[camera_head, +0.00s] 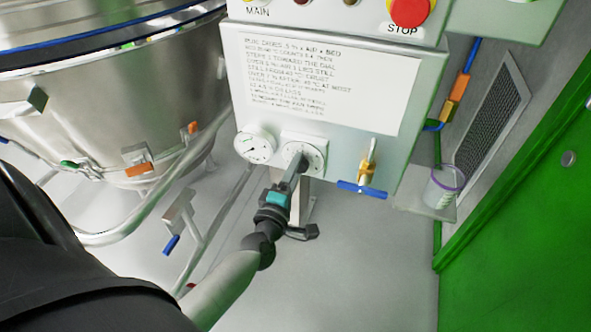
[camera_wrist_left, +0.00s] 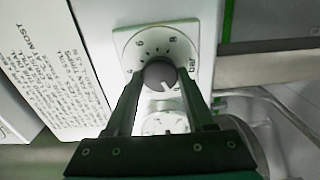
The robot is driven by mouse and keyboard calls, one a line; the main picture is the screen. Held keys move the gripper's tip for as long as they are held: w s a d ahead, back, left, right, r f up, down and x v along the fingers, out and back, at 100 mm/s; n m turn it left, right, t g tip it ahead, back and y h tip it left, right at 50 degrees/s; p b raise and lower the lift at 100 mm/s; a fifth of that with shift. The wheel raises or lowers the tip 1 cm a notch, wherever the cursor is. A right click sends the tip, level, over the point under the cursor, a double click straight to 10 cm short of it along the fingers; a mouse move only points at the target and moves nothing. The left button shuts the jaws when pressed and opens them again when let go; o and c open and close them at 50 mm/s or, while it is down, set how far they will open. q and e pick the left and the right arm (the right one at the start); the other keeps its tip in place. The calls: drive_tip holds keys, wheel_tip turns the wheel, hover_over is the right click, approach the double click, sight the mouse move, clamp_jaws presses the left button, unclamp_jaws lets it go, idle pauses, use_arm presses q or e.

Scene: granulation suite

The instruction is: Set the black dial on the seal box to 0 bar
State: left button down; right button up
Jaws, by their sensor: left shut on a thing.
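The black dial (camera_wrist_left: 160,73) sits on a square white plate (camera_wrist_left: 128,36) with a printed scale; I can read 6, 8 and "bar" in the left wrist view. A pale pointer mark on the dial points to the lower right of that view. My left gripper (camera_wrist_left: 159,80) is shut on the dial, one finger on each side. In the head view my left gripper (camera_head: 299,166) reaches up to the dial plate (camera_head: 316,152) on the front of the seal box (camera_head: 350,150), and the dial is mostly hidden by it. My right gripper is not in view.
A round pressure gauge (camera_head: 255,146) is just left of the dial, with a blue-handled brass valve (camera_head: 366,178) to its right. A red stop button (camera_head: 409,10) is above. A steel vessel (camera_head: 110,110) stands at left. A cup (camera_head: 442,187) sits on a right-hand shelf.

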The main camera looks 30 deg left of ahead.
use_arm(q)
drive_tip(key=shift+n, duration=0.4)
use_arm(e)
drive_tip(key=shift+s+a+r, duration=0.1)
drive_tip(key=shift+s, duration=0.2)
use_arm(q)
drive_tip(key=shift+c, duration=1.5)
unclamp_jaws()
drive_tip(key=shift+o, duration=0.2)
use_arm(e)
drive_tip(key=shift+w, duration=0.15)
use_arm(q)
drive_tip(key=shift+s, duration=0.1)
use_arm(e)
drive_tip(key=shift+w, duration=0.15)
use_arm(q)
drive_tip(key=p+v, duration=0.2)
drive_tip(key=v, duration=1.3)
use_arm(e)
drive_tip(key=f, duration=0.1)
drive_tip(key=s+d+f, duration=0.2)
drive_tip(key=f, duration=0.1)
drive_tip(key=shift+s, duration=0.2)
